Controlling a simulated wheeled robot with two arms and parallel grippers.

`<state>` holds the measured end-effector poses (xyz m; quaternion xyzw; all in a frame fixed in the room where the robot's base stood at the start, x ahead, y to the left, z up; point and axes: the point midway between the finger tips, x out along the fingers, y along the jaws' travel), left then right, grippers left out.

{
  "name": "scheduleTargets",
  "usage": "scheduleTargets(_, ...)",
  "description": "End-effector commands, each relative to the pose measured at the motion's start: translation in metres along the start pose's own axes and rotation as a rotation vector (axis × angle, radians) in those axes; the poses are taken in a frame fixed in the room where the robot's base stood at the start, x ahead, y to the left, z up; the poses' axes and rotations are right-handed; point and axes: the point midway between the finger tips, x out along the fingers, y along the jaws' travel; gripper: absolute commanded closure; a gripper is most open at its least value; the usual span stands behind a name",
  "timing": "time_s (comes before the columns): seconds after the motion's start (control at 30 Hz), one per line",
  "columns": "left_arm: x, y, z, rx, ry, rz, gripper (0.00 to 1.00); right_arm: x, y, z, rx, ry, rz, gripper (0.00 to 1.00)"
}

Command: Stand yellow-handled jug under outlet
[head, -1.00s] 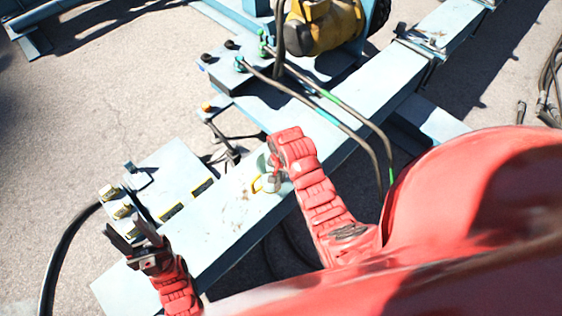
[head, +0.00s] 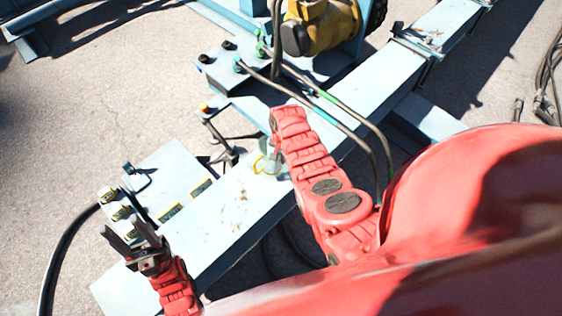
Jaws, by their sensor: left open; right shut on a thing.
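The jug (head: 269,162) is small and pale grey-green, with a yellow handle (head: 258,166) on its left side. In the head view it is at the pale blue beam, left of my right forearm, which hides part of it. My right gripper (head: 272,146) is shut on the jug; its fingers are mostly hidden by my own wrist. I cannot tell whether the jug touches the beam. My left gripper (head: 130,246) is open and empty at the lower left, well apart from the jug. I cannot make out the outlet with certainty.
The pale blue beam (head: 232,205) runs diagonally. Hoses (head: 335,120) arch over the beam near my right arm. A yellow motor (head: 325,25) stands behind.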

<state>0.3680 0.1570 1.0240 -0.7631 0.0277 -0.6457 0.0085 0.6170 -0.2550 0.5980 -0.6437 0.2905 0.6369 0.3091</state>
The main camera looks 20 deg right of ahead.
Motion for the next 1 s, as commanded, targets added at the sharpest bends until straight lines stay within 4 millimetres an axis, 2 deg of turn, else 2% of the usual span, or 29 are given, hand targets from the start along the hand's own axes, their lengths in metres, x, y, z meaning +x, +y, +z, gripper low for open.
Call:
scheduleTargets(0.2, -0.011, 0.001, 0.002, 0.0, 0.0, 0.0, 0.5, 0.022, 0.0, 0.001, 0.0, -0.001, -0.001, 1.0)
scheduleTargets(0.7, -0.015, 0.001, 0.003, 0.0, 0.0, 0.0, 0.5, 0.03, 0.001, 0.001, -0.001, -0.001, 0.0, 1.0)
scheduleTargets(0.8, -0.014, 0.001, 0.002, 0.0, 0.0, 0.0, 0.5, 0.029, 0.001, 0.001, -0.001, -0.001, 0.0, 0.78)
scheduleTargets(0.9, -0.014, 0.001, 0.002, 0.0, 0.0, 0.0, 0.5, 0.029, 0.001, 0.001, -0.001, -0.001, 0.0, 0.63)
scheduleTargets(1.0, -0.014, 0.001, 0.002, 0.0, 0.0, 0.0, 0.5, 0.029, 0.001, 0.001, -0.001, -0.001, 0.0, 0.63)
